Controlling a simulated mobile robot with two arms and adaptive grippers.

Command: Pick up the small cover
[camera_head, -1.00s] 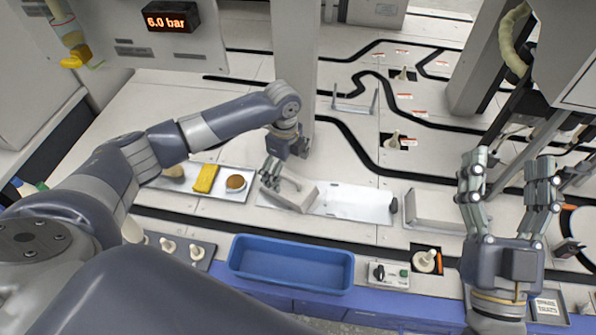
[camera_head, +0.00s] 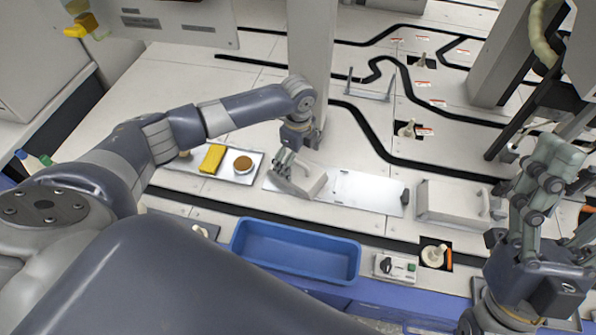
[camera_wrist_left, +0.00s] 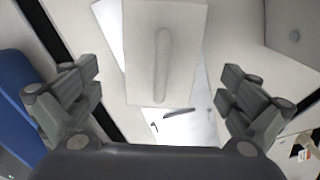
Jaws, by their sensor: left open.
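The small cover (camera_head: 309,181) is a pale grey box-like lid with a bar handle on top. It sits on the left part of a shiny metal plate (camera_head: 362,191). My left gripper (camera_head: 284,171) is at the cover's left side in the head view, partly hiding it. In the left wrist view the cover (camera_wrist_left: 142,62) lies ahead, its handle (camera_wrist_left: 162,62) roughly midway between my spread, empty fingers (camera_wrist_left: 160,82). I see no contact. My right gripper (camera_head: 545,185) points up at the right edge, fingers apart and empty, far from the cover.
A larger grey cover (camera_head: 455,203) stands right of the plate. A tray (camera_head: 254,177) with a yellow block (camera_head: 213,158) and a round brown-topped piece (camera_head: 243,164) lies to the left. A blue bin (camera_head: 297,270) and a switch box (camera_head: 395,267) are in front. A pillar (camera_head: 312,55) rises behind my left gripper.

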